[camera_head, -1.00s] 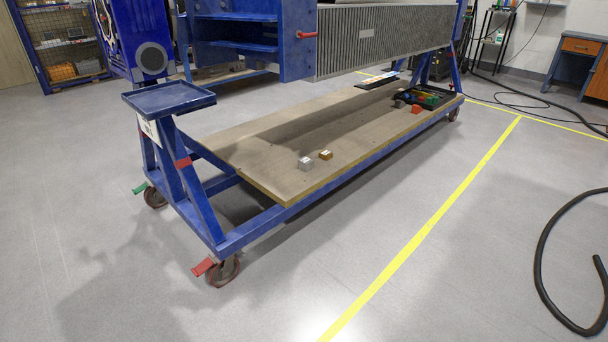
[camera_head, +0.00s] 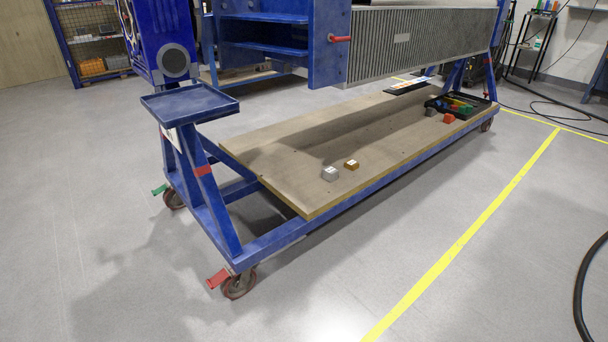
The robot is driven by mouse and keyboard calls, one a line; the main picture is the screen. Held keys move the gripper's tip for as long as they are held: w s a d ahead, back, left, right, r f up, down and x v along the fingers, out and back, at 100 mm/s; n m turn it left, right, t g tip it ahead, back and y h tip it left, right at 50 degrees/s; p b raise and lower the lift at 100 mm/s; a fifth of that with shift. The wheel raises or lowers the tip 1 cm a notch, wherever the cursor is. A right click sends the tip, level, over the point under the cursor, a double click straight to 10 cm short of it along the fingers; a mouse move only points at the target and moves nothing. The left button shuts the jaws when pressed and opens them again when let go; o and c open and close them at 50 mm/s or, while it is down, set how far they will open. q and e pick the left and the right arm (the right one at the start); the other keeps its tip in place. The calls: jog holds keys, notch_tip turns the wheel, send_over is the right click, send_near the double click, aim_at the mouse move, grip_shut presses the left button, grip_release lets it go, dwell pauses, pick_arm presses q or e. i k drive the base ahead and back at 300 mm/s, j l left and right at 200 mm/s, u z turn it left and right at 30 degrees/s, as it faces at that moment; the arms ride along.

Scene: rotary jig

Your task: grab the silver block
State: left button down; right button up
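The silver block (camera_head: 330,174) is a small light-grey block. It lies on the wooden deck (camera_head: 285,187) of the blue wheeled jig, near the deck's front edge. A small gold-brown block (camera_head: 351,165) lies just to its right, a little apart. Neither of my grippers is in view, and nothing touches the silver block.
A black tray (camera_head: 432,103) with coloured pieces and a red block (camera_head: 449,118) stand at the deck's far right. A blue side tray (camera_head: 190,102) stands at the jig's left end. The large ribbed beam (camera_head: 420,40) hangs above. The floor in front is clear.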

aim_at(329, 174)
jog(key=i+l+u, duration=0.2)
jog(key=i+u, duration=0.25)
jog(key=i+l+u, duration=0.2)
jog(key=u, duration=0.25)
jog(key=l, duration=0.1)
